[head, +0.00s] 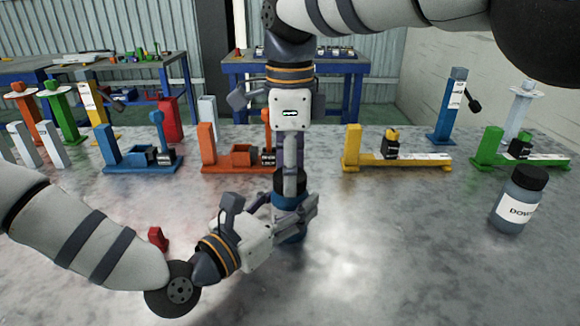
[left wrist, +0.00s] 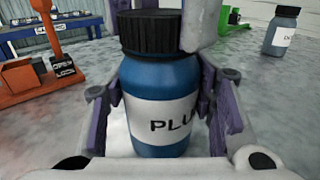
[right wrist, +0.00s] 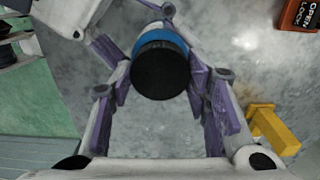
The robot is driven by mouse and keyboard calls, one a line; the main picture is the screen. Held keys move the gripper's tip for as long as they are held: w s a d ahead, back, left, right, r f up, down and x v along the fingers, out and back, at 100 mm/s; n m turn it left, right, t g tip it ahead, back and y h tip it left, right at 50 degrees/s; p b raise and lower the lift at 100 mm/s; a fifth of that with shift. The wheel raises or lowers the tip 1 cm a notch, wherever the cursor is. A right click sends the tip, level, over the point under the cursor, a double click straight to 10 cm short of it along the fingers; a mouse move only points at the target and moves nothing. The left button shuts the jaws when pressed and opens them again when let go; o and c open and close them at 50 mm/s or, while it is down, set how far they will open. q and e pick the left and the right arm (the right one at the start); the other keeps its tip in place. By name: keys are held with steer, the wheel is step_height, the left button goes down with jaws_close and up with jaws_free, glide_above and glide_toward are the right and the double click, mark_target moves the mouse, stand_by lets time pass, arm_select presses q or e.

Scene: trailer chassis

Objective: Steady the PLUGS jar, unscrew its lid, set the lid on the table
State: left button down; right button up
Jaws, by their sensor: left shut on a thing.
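The PLUGS jar (left wrist: 158,100) is blue with a white label and stands upright on the grey table. Its black ribbed lid (right wrist: 160,68) is on top. My left gripper (head: 298,210) is shut around the jar's body from the side, with a finger on each side of it in the left wrist view. My right gripper (head: 290,188) points straight down over the jar. In the head view the grippers hide most of the jar.
A second jar with a black lid and a DOW... label (head: 516,205) stands at the right. Orange (head: 235,155), blue (head: 140,160), yellow (head: 400,160) and green (head: 520,155) fixtures line the back. A small red piece (head: 157,238) lies near my left arm. The table's front right is clear.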

steer(key=n, duration=2.9)
steer(key=shift+r, duration=0.1)
steer(key=n, duration=0.3)
steer(key=shift+n, duration=0.3)
steer(key=n, duration=0.6)
steer(key=shift+n, duration=0.4)
steer(key=n, duration=0.3)
steer(key=shift+n, duration=0.4)
